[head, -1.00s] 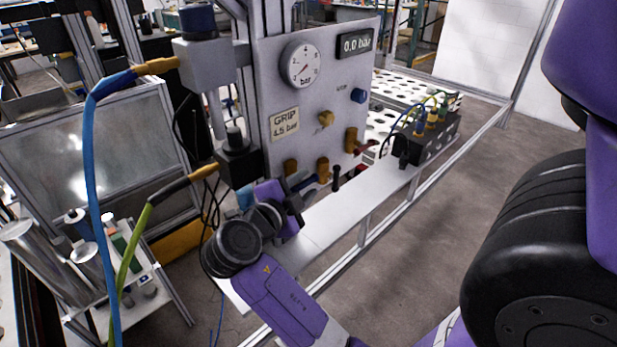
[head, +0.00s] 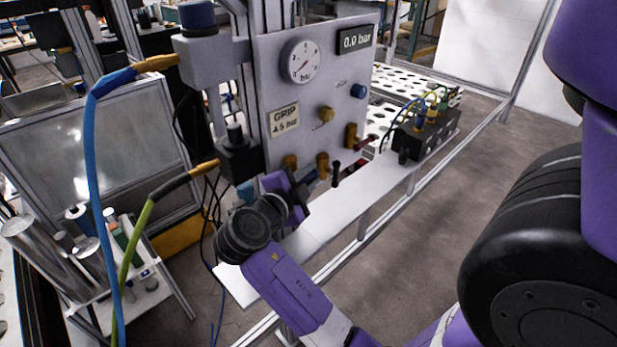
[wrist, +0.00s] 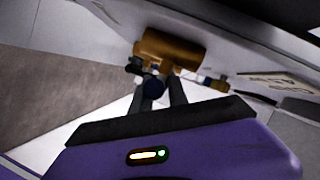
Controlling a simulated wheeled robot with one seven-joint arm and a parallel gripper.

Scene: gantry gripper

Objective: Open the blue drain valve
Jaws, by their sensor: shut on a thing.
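The blue drain valve's lever (head: 311,177) shows at the lower edge of the grey panel, beside a brass valve body (head: 323,163). My gripper (head: 303,187) is at this lever, its fingers partly hidden by my wrist. In the wrist view my gripper's dark fingers (wrist: 163,90) reach below a brass valve body (wrist: 172,48). A dark blue rounded lever end (wrist: 152,86) sits between the fingers, which are shut on it. The exact lever angle is hard to tell.
Other brass fittings (head: 351,134) and a red lever (head: 364,143) are close on the panel (head: 300,115). A gauge (head: 301,61) and a 0.0 bar display (head: 357,40) are above. A white shelf (head: 330,210) runs below. Blue (head: 91,170) and green hoses hang left.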

